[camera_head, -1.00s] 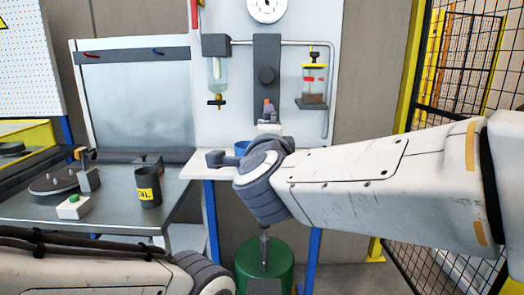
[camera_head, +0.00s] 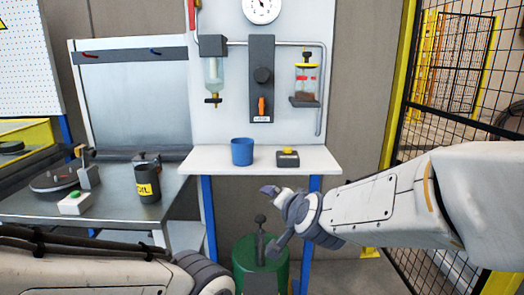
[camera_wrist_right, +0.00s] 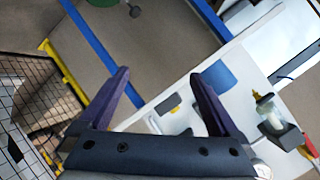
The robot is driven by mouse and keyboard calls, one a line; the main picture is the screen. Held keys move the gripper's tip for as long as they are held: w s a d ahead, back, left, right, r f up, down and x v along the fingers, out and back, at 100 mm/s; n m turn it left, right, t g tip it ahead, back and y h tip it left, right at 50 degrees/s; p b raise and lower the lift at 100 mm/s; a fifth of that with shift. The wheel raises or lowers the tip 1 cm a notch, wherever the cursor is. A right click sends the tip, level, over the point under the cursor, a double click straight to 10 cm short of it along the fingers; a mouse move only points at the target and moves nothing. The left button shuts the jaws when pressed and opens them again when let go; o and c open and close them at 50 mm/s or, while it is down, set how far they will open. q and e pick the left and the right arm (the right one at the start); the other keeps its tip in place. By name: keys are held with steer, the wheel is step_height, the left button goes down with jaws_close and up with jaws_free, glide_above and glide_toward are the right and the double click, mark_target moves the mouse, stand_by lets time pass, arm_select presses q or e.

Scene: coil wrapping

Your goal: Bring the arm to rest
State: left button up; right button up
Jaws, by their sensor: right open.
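My right arm (camera_head: 385,205) comes in from the right in the head view. It ends at the right gripper (camera_head: 272,191), in front of the white shelf table's front edge and above the green drum. In the right wrist view the right gripper (camera_wrist_right: 160,72) shows two dark fingers spread apart with nothing between them. My left arm (camera_head: 90,272) lies low across the bottom left, and its gripper is not visible.
A blue cup (camera_head: 242,151) and a dark box with a yellow button (camera_head: 288,157) stand on the white table (camera_head: 325,162). A green drum (camera_head: 244,250) stands below. A mesh fence (camera_head: 455,120) is at right. An OIL can (camera_head: 148,184) stands on the left bench.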

steer(key=s+d+f+n+g+h, duration=0.1)
steer(key=s+d+f+n+g, duration=0.35)
steer(key=s+d+f, duration=0.35)
steer(key=s+d+f+n+g+h, duration=0.25)
steer(key=s+d+f+g, duration=0.35)
steer(key=s+f, duration=0.4)
steer(key=s+a+r+n+g+y, duration=0.1)
steer(key=s+a+r+n, duration=0.25)
steer(key=s+a, duration=0.3)
steer(key=s+a+r+n+g+y, duration=0.1)
steer(key=s+a+r+n, duration=0.1)
steer(key=s+a+n, duration=0.35)
step_height(320, 180, up, 18)
steer(key=a+m+p, duration=0.1)
steer(key=p, duration=1.7)
steer(key=shift+s+a+f+m, duration=0.2)
steer(key=shift+a+f+m, duration=0.05)
steer(key=shift+m, duration=0.05)
